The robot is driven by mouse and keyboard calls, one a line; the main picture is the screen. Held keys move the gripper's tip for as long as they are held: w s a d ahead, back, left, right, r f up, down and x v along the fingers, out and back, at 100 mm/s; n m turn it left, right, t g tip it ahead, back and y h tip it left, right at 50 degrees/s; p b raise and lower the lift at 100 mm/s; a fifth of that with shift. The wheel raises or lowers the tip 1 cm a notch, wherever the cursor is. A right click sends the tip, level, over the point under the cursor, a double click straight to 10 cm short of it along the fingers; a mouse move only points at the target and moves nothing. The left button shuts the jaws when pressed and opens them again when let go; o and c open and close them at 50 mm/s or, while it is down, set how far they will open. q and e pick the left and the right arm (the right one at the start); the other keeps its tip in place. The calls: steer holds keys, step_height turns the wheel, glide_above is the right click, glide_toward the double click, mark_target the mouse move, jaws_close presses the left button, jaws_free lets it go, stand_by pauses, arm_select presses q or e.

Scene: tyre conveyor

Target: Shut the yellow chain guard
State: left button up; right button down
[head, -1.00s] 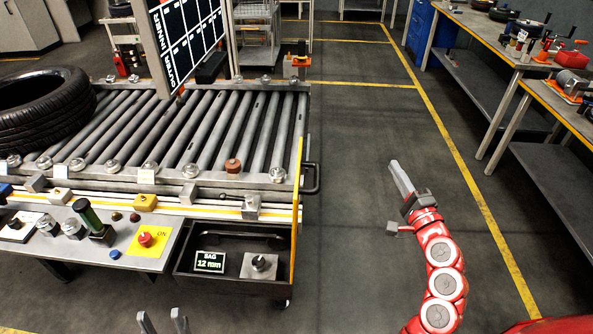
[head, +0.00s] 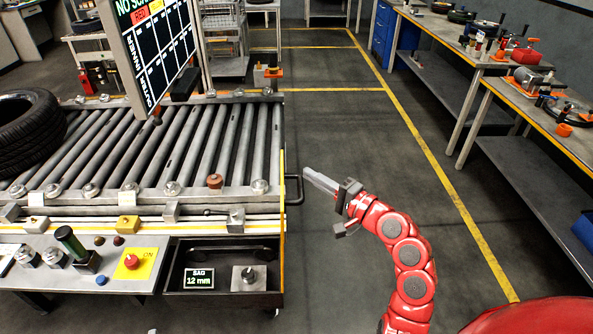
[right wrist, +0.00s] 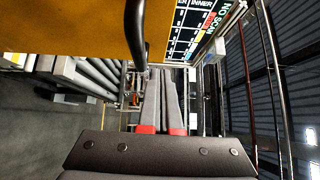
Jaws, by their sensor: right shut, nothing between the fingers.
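The yellow chain guard (head: 283,222) shows almost edge-on as a thin upright strip at the right front corner of the roller conveyor. Its black bar handle (head: 296,188) sticks out to the right. In the right wrist view the guard's yellow face (right wrist: 70,22) fills the upper left, with the curved handle (right wrist: 138,38) at its edge. My right gripper (head: 308,174) is shut and empty, its tips just right of the handle; I cannot tell whether they touch. Its fingers (right wrist: 161,78) also show in the right wrist view.
The roller conveyor (head: 150,190) carries a tyre (head: 25,135) at left. A drawer (head: 222,290) with a gauge display is left of the guard. A hanging screen (head: 160,50) stands above the rollers. The floor is clear between conveyor and right-hand benches (head: 500,75).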

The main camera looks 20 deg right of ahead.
mark_target(296, 176)
steer(key=a, duration=0.1)
steer(key=a+p, duration=0.1)
steer(key=shift+w+a+r, duration=0.15)
steer(key=shift+w+a, duration=0.2)
steer(key=shift+w, duration=0.05)
steer(key=shift+w+a+p, duration=0.1)
steer(key=shift+a+p, duration=0.2)
steer(key=shift+a, duration=0.25)
steer(key=shift+w+a, duration=0.1)
steer(key=shift+a, duration=0.05)
